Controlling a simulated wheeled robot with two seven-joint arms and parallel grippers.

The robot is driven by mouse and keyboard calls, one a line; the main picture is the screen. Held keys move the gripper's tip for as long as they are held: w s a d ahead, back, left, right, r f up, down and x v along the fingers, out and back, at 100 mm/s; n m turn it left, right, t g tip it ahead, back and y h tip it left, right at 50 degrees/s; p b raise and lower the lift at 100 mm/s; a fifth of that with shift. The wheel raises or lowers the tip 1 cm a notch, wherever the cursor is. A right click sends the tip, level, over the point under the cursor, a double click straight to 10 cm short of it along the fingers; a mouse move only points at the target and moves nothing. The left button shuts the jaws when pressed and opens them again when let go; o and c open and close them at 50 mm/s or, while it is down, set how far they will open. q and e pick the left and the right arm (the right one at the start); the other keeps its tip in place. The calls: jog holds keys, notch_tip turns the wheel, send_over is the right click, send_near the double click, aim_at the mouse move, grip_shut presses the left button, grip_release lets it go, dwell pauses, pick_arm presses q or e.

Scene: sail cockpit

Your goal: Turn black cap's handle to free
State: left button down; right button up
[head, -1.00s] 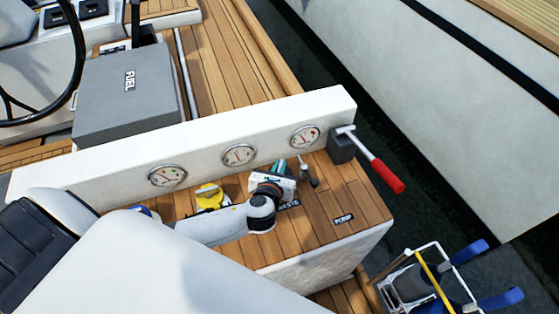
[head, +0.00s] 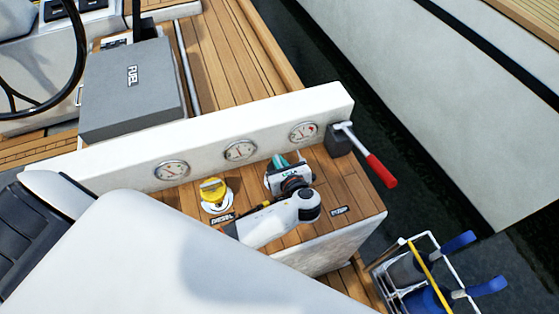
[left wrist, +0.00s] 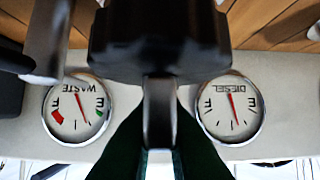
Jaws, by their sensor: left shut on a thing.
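In the left wrist view the black cap (left wrist: 160,40) fills the top middle, with its grey handle (left wrist: 160,110) standing out toward the bottom. The two dark green fingers of my left gripper (left wrist: 160,140) lie on either side of this handle and are shut on it. In the head view my left gripper (head: 284,170) is over the wooden ledge, right of the yellow cap. There its wrist and body hide the black cap. My right gripper is in neither view.
The yellow cap (head: 214,190) stands beside my forearm. A white wall with round gauges (head: 240,150) rises close behind the gripper. A red-handled lever (head: 375,165) is at the ledge's right end. A caddy with blue handles (head: 425,270) stands lower right.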

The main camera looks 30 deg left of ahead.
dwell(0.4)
pick_arm(q)
jog(key=c, duration=1.5)
grip_release()
jog(key=v, duration=1.2)
jog(key=shift+b, duration=0.35)
jog(key=shift+s+f, duration=0.1)
